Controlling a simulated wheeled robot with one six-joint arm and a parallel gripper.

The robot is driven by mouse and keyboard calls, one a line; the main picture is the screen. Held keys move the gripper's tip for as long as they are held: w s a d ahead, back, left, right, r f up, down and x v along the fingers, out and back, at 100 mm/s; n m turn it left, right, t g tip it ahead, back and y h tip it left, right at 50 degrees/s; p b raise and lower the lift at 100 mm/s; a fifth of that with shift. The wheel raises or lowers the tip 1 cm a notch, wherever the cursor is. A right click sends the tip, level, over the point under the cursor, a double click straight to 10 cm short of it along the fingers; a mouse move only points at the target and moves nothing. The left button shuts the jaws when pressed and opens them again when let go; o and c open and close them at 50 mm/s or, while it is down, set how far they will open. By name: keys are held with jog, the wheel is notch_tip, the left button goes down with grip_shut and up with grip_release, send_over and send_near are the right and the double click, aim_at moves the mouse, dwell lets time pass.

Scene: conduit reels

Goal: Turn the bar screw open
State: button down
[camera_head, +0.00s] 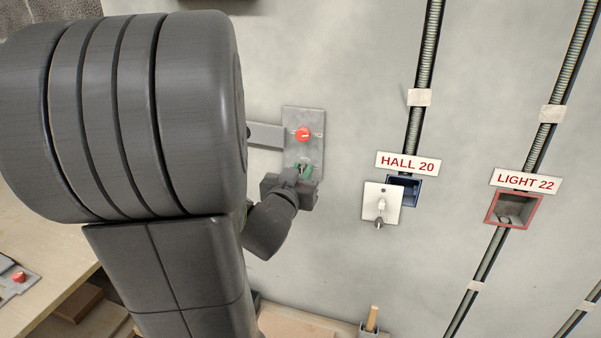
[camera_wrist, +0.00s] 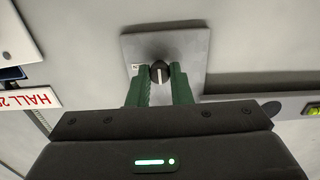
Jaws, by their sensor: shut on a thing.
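The bar screw (camera_wrist: 159,73), a small dark round head with a pale stripe across it, sits on a grey plate (camera_wrist: 190,44) in the wrist view. My gripper (camera_wrist: 159,78) is shut on it, with one green finger on each side. In the head view the same plate (camera_head: 312,115) is fixed to the wall, and my gripper (camera_head: 303,171) is at its lower part. The screw is mostly hidden there by the fingers. A red knob (camera_head: 302,134) with a pale mark sits on the plate just above my gripper.
A grey bar (camera_head: 266,134) runs left from the plate, partly behind my arm. To the right are a white switch plate (camera_head: 380,203), a blue box (camera_head: 404,189) under the HALL 20 sign (camera_head: 407,164), and a red-rimmed box (camera_head: 514,208). A bench (camera_head: 40,250) stands lower left.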

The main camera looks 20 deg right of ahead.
jog(key=n+p, duration=0.1)
jog(key=n, duration=0.3)
jog(key=shift+n+p, duration=0.3)
jog(key=shift+p, duration=0.05)
jog(key=n+p, duration=0.1)
jog(key=n, duration=0.3)
jog(key=n+p, duration=0.2)
jog(key=n, duration=0.3)
jog(key=shift+a+f+n+p, duration=0.15)
jog(key=shift+n+p, duration=0.4)
jog(key=shift+n, duration=1.65)
jog(key=c, duration=1.3)
grip_release()
